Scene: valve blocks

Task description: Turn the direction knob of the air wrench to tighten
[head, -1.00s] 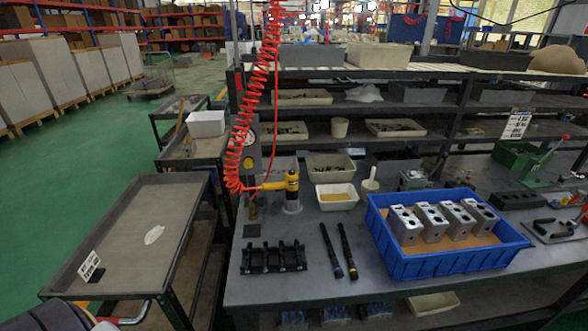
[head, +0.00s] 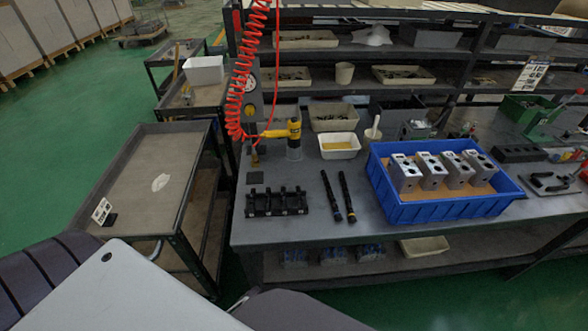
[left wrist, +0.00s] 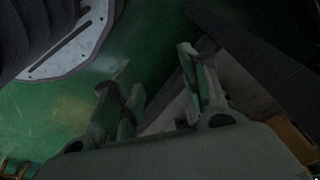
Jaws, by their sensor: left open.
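The yellow air wrench (head: 280,133) stands at the back left of the workbench in the head view, beside the red coiled hose (head: 241,90). Its direction knob is too small to make out. My left gripper (left wrist: 158,88) shows in the left wrist view with its two fingers apart and nothing between them. Green floor and a dark edge lie beyond the fingers. The gripper itself does not show in the head view, where parts of my arm fill the lower left. My right gripper is in neither view.
A blue crate (head: 420,210) with several metal blocks stands on the workbench (head: 290,232). A black rack (head: 277,202), two black rods (head: 338,196) and a white bin of yellow stuff (head: 340,146) lie near the wrench. A grey cart (head: 140,170) stands to the left.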

